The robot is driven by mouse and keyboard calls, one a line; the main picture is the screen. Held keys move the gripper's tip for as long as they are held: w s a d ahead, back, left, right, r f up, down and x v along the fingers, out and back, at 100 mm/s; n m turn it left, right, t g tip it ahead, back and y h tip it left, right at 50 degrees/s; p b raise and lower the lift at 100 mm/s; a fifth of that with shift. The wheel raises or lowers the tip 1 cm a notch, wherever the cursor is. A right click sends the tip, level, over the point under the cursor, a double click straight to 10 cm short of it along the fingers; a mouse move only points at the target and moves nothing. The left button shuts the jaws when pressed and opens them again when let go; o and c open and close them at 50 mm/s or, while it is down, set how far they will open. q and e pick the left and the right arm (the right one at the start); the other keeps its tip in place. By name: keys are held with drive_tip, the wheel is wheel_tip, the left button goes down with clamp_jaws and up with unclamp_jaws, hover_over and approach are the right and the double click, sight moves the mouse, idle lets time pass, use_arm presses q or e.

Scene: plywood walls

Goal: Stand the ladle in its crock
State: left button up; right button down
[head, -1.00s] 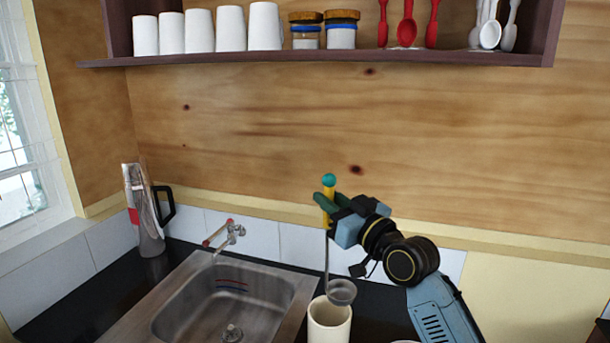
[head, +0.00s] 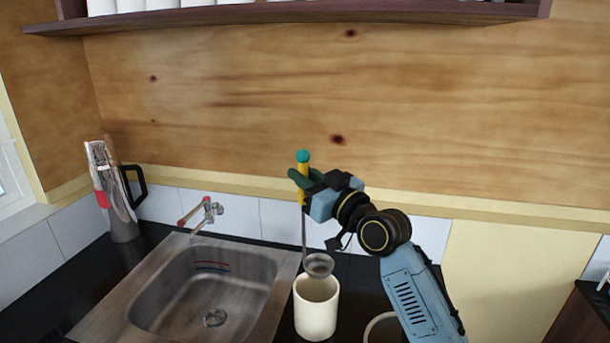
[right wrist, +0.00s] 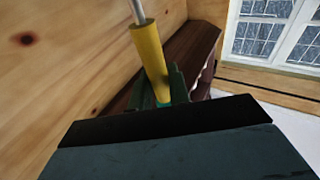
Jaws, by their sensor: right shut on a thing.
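The ladle (head: 304,232) hangs upright with its yellow handle at the top, a teal ball at the handle's end and a grey bowl at the bottom. My right gripper (head: 302,182) is shut on the yellow handle. In the right wrist view the handle (right wrist: 148,55) shows between the green fingers of the gripper (right wrist: 160,88). The cream crock (head: 316,312) stands upright on the dark counter. The ladle's bowl appears just above or at the crock's open mouth; I cannot tell whether it is below the rim. My left gripper is not in view.
A steel sink (head: 210,290) with a tap (head: 207,213) lies left of the crock. A tall jug-like container (head: 115,200) with a black handle stands at the back left. A round pale rim (head: 370,330) shows right of the crock. A shelf (head: 300,14) hangs above.

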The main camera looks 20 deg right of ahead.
wheel_tip(320, 180, down, 2)
drive_tip(key=shift+f+b, duration=0.25)
drive_tip(key=shift+b, duration=0.7)
drive_tip(key=shift+f+b, duration=3.5)
drive_tip(key=shift+f, duration=1.2)
drive_tip(key=c, duration=1.2)
unclamp_jaws()
drive_tip(key=shift+c, duration=0.2)
drive_tip(key=b+v, duration=0.1)
drive_tip(key=v, duration=1.2)
drive_tip(key=shift+s+b, duration=0.15)
drive_tip(key=shift+b, duration=0.2)
